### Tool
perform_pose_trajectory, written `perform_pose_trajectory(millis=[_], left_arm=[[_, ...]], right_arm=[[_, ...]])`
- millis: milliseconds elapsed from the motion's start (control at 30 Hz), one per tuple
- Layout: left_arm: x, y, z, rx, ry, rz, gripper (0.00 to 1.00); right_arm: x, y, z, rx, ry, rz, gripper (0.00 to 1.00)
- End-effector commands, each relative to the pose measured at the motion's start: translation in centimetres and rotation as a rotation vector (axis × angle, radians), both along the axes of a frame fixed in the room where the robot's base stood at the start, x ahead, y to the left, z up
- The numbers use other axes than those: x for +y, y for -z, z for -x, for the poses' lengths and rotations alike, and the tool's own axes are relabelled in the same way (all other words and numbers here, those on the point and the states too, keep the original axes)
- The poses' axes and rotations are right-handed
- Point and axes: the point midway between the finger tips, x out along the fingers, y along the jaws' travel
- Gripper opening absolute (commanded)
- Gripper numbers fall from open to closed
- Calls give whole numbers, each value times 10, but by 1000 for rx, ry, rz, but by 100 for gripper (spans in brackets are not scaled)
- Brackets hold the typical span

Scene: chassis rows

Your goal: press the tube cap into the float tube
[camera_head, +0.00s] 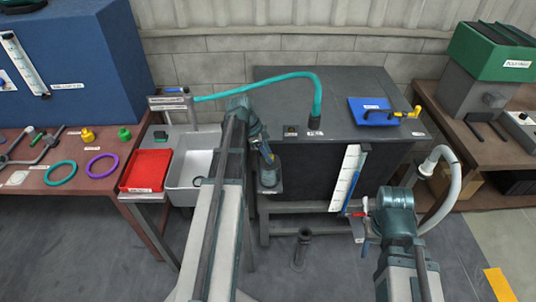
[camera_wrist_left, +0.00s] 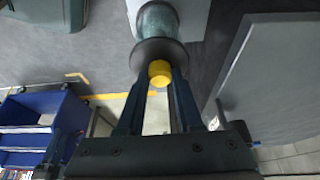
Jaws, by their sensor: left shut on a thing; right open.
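In the left wrist view my left gripper (camera_wrist_left: 159,85) is shut on a small yellow piece, which looks like the tube cap (camera_wrist_left: 160,72). In the head view the left arm bends down at the left front of the dark tank; its fingertips and the cap cannot be made out. The white graduated float tube (camera_head: 347,178) stands slightly tilted against the tank's front right, left of my right gripper's wrist. My right gripper (camera_head: 358,226) is open beside the tube's lower end, near small red and blue parts. Whether it touches them is unclear.
The dark tank (camera_head: 280,85) carries a teal hose (camera_head: 265,83) and a blue tray (camera_head: 363,118). A white sink (camera_head: 184,183) and a red tray (camera_head: 150,160) lie left. A white hose (camera_head: 453,185) curves beside my right arm. A short post (camera_head: 303,240) stands on the floor.

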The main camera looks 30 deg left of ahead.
Motion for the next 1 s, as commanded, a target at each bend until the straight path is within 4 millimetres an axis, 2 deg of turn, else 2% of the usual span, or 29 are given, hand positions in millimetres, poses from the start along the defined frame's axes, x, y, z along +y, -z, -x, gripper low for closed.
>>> perform_pose_trajectory(millis=[133,167,333,733,1000], left_arm=[[0,6,0,0,0,0,0],[0,4,0,0,0,0,40],[0,4,0,0,0,0,70],[1,1,0,0,0,0,70],[7,-20,4,0,-1,0,70]], right_arm=[[0,6,0,0,0,0,50],[0,4,0,0,0,0,50],[0,4,0,0,0,0,50],[0,1,0,0,0,0,50],[0,-20,0,0,0,0,50]])
